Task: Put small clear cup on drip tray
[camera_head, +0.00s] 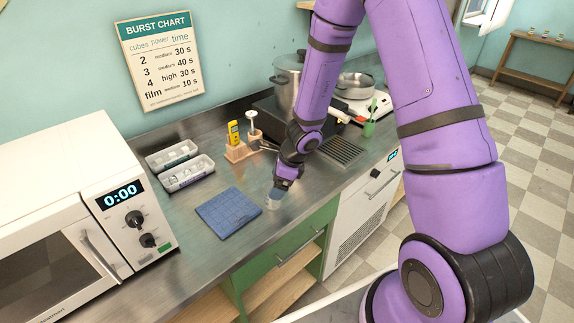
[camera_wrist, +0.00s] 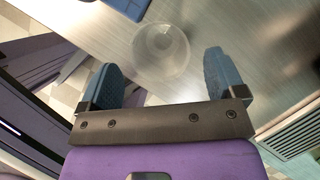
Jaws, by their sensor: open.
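The small clear cup (camera_head: 273,203) stands on the steel counter, just right of the blue mat. In the wrist view the cup (camera_wrist: 161,50) is round and see-through, centred just ahead of the fingertips. My gripper (camera_head: 278,193) is low over the cup; in the wrist view its blue fingers (camera_wrist: 159,68) are spread wide, with nothing held between them. The drip tray (camera_head: 342,150) is a dark slatted plate in the counter, right of my gripper. A slatted panel that looks like it (camera_wrist: 298,138) shows at the right edge of the wrist view.
The blue gridded mat (camera_head: 222,207) lies left of the cup.

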